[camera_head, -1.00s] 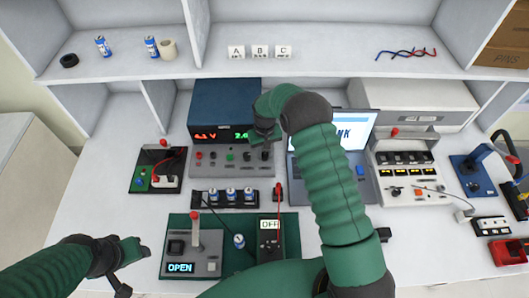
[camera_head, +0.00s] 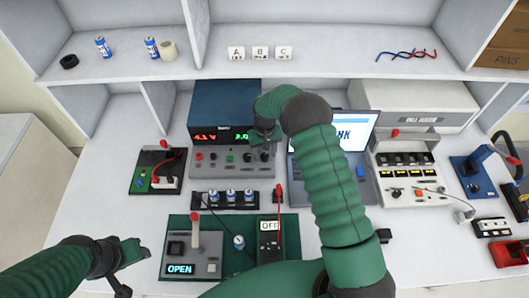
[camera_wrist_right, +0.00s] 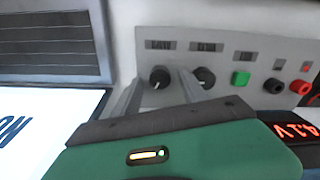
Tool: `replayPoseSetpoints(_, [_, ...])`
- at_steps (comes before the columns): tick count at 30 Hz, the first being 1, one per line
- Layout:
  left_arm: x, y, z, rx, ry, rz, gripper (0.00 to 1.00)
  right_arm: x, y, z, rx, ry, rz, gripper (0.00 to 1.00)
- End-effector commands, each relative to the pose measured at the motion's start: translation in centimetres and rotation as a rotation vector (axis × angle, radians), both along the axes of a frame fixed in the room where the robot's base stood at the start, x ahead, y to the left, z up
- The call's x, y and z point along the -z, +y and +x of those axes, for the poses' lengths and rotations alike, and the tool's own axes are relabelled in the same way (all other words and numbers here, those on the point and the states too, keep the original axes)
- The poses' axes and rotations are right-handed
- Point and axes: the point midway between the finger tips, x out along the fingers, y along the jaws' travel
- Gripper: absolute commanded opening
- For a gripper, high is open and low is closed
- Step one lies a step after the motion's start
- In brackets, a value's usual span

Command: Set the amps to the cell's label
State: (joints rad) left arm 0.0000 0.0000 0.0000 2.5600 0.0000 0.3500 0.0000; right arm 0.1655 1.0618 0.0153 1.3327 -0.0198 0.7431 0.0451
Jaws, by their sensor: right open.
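The blue power supply (camera_head: 226,105) stands at the back of the bench. Its display (camera_head: 222,136) reads about 4.1 V in red and about 2.0 in green. My right gripper (camera_head: 265,143) is over the right end of its front panel. In the right wrist view my open fingers (camera_wrist_right: 160,92) point at the panel, with one black knob (camera_wrist_right: 160,78) between their tips. I cannot tell whether they touch it. A second black knob (camera_wrist_right: 204,77) is just outside one finger. The knob labels are unreadable. A cell (camera_head: 239,241) is on the green mat. My left gripper (camera_head: 129,268) is open, front left.
A rack with several cells (camera_head: 231,196) lies in front of the supply. A laptop (camera_head: 361,172) stands right of it, partly behind my right arm. A fixture (camera_head: 192,254) on the mat shows OPEN; a meter (camera_head: 268,240) shows OFF. Cards A, B, C (camera_head: 260,52) are on the shelf.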

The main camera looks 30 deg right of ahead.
Motion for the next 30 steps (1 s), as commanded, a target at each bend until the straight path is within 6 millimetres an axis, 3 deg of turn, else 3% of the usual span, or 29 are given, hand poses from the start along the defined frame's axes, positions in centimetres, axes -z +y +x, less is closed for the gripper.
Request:
replayPoseSetpoints(4, [0.1, 0.0, 0.0, 0.000, 0.000, 0.000, 0.50, -0.5, 0.0, 0.0, 0.000, -0.001, 0.000, 0.50])
replayPoseSetpoints(8, [0.2, 0.0, 0.0, 0.000, 0.000, 0.000, 0.50, -2.7, 0.0, 0.1, 0.000, -0.003, -0.001, 0.50])
replayPoseSetpoints(18, [0.7, 0.0, 0.0, 0.000, 0.000, 0.000, 0.50, -12.5, -0.1, 0.2, 0.000, -0.004, -0.001, 0.50])
replayPoseSetpoints(21, [0.8, 0.0, 0.0, 0.000, 0.000, 0.000, 0.50, -14.7, -0.1, 0.2, 0.000, -0.002, 0.000, 0.50])
replayPoseSetpoints(25, [0.8, 0.0, 0.0, 0.000, 0.000, 0.000, 0.50, -16.3, -0.1, 0.2, 0.000, 0.000, 0.000, 0.50])
replayPoseSetpoints(30, [0.8, 0.0, 0.0, 0.000, 0.000, 0.000, 0.50, -16.7, -0.1, 0.1, 0.000, 0.002, 0.000, 0.50])
